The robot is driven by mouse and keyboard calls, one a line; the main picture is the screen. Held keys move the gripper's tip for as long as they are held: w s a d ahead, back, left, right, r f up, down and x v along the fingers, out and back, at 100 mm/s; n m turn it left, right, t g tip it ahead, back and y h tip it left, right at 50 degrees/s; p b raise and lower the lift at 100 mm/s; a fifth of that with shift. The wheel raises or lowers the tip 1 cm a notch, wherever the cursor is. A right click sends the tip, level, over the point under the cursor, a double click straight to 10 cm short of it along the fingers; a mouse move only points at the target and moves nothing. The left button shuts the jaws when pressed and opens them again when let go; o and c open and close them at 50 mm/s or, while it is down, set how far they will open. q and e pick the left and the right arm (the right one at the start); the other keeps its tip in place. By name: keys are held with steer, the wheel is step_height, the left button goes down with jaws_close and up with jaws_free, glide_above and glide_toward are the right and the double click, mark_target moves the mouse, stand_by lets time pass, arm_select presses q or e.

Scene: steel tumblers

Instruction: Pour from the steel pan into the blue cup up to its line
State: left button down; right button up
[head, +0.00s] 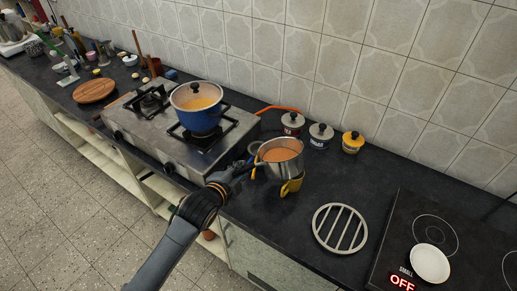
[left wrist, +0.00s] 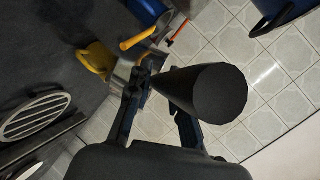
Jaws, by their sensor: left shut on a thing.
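The steel pan (head: 297,166) holds an orange-brown liquid and looks roughly level. My left gripper (head: 232,175) is shut on its dark handle, which fills the middle of the left wrist view (left wrist: 218,94). A sliver of blue (head: 253,147) shows just left of the pan; it may be the blue cup, mostly hidden. A blue thing also shows at the top of the left wrist view (left wrist: 150,8). No fill line is visible. A yellow cup (head: 291,187) is in front of the pan, partly covered by it. I do not see my right gripper.
A blue pot (head: 203,121) with orange contents stands on the stove (head: 150,135) to the left. Lidded jars (head: 321,136) line the wall. A round slatted trivet (head: 340,228) lies to the right, before a black hob with a white plate (head: 429,264).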

arm_select(q)
steer(key=shift+w+a, duration=0.2)
steer(key=shift+w, duration=0.15)
stand_by(0.9)
steer(key=shift+w+a+r+n+g+h+p, duration=0.2)
steer(key=shift+w+a+r+n+g+p, duration=0.25)
steer(key=shift+r, duration=0.2)
steer(key=shift+w+a+r+n+g+h+p, duration=0.2)
steer(key=shift+w+a+r+n+g+p, duration=0.1)
steer(key=shift+w+r, duration=0.3)
stand_by(3.8)
steer(key=shift+w+a+r+n, duration=0.25)
steer(key=shift+w+a, duration=0.05)
steer(key=shift+w, duration=0.05)
stand_by(1.4)
